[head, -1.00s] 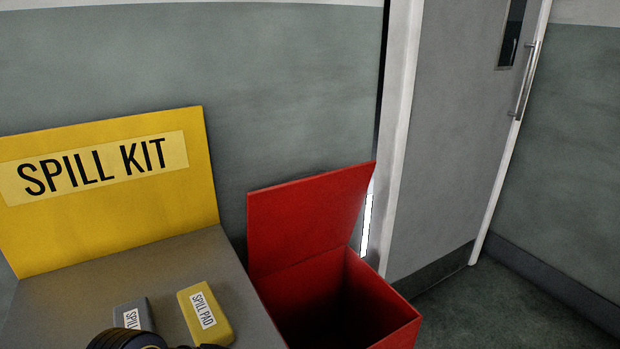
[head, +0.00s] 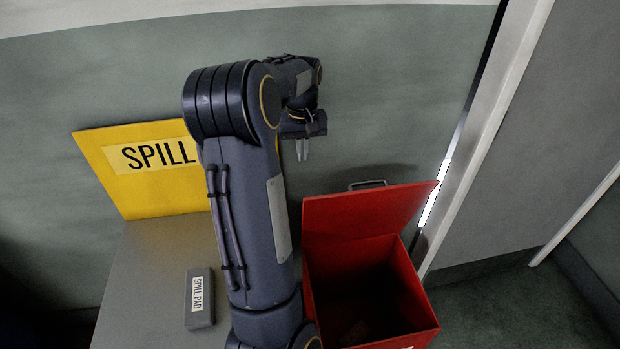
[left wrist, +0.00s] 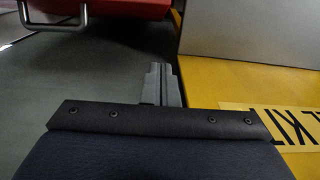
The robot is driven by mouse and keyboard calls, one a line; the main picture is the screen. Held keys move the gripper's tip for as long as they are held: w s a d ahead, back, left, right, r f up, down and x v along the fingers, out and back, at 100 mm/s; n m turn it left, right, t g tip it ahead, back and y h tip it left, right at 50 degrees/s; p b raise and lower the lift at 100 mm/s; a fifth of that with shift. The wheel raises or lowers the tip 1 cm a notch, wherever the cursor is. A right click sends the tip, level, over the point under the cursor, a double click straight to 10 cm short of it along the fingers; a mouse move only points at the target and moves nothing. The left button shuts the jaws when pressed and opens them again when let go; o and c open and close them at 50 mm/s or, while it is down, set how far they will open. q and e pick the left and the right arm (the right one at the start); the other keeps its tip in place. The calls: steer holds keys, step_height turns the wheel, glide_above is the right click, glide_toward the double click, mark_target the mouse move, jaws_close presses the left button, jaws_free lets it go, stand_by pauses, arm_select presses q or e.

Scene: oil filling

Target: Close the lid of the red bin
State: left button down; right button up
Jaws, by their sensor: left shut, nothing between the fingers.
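The red bin (head: 417,300) stands open to the right of the table. Its red lid (head: 365,212) is raised and leans back near the wall, with a metal handle (head: 367,184) at its top edge. In the left wrist view, the lid (left wrist: 120,9) and handle (left wrist: 52,24) show at the top left. My left gripper (head: 302,155) is shut and empty, pointing down, above and to the left of the lid and apart from it. Its closed fingers show in the left wrist view (left wrist: 160,72). My right gripper is out of view.
A yellow spill kit panel (head: 110,175) stands at the back of the grey table (head: 150,280), partly hidden by my left arm. A grey spill pad (head: 200,315) lies on the table. A door frame (head: 485,140) is right of the bin.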

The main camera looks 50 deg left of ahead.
arm_select(q)
steer(key=d+f, duration=0.1)
steer(key=f, duration=0.2)
steer(key=s+d+f+p, duration=0.1)
steer(key=f, duration=0.2)
steer(key=d+f+p, duration=0.1)
steer(key=f, duration=0.2)
steer(key=shift+s+f, duration=0.1)
steer(key=shift+s, duration=0.15)
steer(key=shift+s+d+f, duration=0.1)
steer(key=shift+d+f, duration=0.05)
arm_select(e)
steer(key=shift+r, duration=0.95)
